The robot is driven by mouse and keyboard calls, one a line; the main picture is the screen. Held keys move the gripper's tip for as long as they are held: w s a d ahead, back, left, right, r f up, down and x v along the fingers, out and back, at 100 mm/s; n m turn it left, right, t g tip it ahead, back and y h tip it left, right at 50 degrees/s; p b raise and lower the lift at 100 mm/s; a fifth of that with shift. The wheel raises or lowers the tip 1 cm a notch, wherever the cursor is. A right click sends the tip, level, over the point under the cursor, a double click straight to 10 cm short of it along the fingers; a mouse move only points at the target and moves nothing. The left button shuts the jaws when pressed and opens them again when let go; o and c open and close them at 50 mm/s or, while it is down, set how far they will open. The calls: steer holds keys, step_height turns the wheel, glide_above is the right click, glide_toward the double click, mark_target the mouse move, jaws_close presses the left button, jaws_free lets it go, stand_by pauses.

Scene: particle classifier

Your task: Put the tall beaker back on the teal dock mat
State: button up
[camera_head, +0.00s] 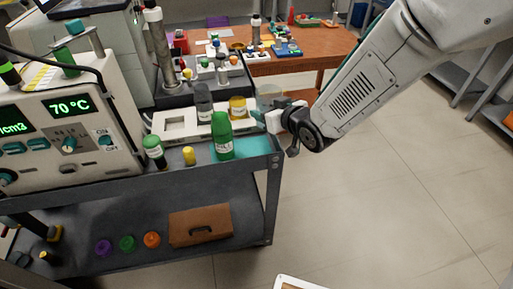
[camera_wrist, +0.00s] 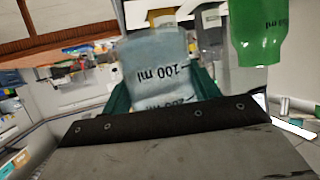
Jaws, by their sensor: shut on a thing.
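The clear beaker (camera_wrist: 160,65) fills the middle of the wrist view, with "100 ml" markings reading upside down. The teal fingers of my gripper (camera_wrist: 163,92) are shut on it, one on each side. In the head view the beaker (camera_head: 269,96) is partly hidden behind my gripper (camera_head: 262,116), at the right end of the cart. It looks held above the cart top, but I cannot tell the exact height. The teal dock mat (camera_head: 252,145) shows as a teal patch on the right end of the cart top, partly behind a green bottle.
The green bottle (camera_head: 223,140) stands close left of my gripper. A grey bottle (camera_head: 203,103) and an amber jar (camera_head: 237,107) stand by a white tray (camera_head: 176,127). A control unit (camera_head: 70,125) fills the cart's left side. Floor (camera_head: 370,215) is clear at right.

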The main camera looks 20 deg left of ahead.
mark_target(261, 126)
steer(key=shift+s+a+r+n+g+y, duration=0.15)
steer(key=shift+s+a+r+n+g, duration=0.05)
steer(key=shift+s+a, duration=0.35)
steer(key=shift+s+a+r+n+g+y, duration=0.2)
steer(key=shift+s+a, duration=0.2)
steer(key=shift+a, duration=0.25)
steer(key=f, duration=0.5)
steer(key=shift+s+a, duration=0.1)
steer(key=shift+a, duration=0.1)
steer(key=shift+f, duration=2.5)
steer(key=shift+f, duration=0.15)
steer(key=o, duration=0.9)
steer(key=shift+r, duration=0.2)
steer(key=v, duration=1.2)
